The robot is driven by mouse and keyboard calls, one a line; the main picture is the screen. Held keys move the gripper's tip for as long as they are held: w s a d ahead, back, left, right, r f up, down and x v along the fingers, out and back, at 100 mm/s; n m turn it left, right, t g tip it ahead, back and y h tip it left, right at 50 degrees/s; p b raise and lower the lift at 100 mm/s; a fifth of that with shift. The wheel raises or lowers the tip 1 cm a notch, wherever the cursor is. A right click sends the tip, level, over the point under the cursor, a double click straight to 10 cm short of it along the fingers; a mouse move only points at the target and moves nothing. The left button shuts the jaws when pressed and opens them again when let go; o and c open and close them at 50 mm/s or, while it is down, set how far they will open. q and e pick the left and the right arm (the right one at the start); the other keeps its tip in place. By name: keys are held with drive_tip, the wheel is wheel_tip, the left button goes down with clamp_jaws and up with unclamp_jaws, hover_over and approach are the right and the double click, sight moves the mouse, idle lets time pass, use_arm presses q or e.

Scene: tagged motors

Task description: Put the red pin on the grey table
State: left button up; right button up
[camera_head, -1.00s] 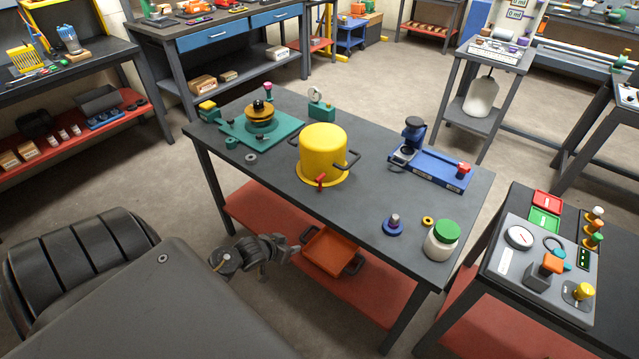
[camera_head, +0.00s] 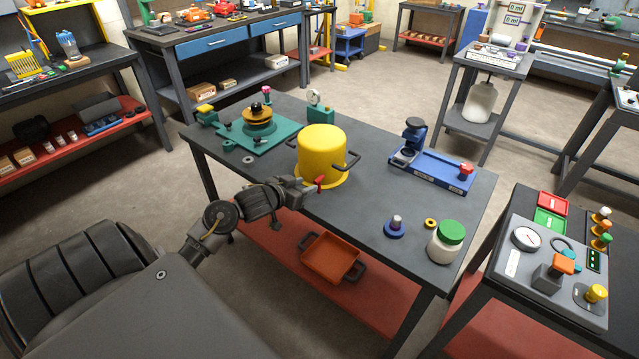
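The red pin (camera_head: 320,183) shows at the lower front side of the yellow pot (camera_head: 321,152), which has dark handles. The pot stands on the grey table (camera_head: 345,215). My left gripper (camera_head: 310,189) reaches in from the left at the table's front edge, with its tip right beside the red pin. My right gripper is not in view.
A green fixture (camera_head: 262,130) stands to the left of the pot, and a blue fixture (camera_head: 432,170) to the right. A jar with a green lid (camera_head: 447,242) and a blue ring base (camera_head: 395,228) are near the right front. The table's front middle is clear.

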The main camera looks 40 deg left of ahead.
sight(314, 182)
use_arm(q)
drive_tip(key=shift+x, duration=2.75)
drive_tip(key=shift+s+d+f, duration=0.1)
drive_tip(key=shift+d, duration=0.05)
clamp_jaws()
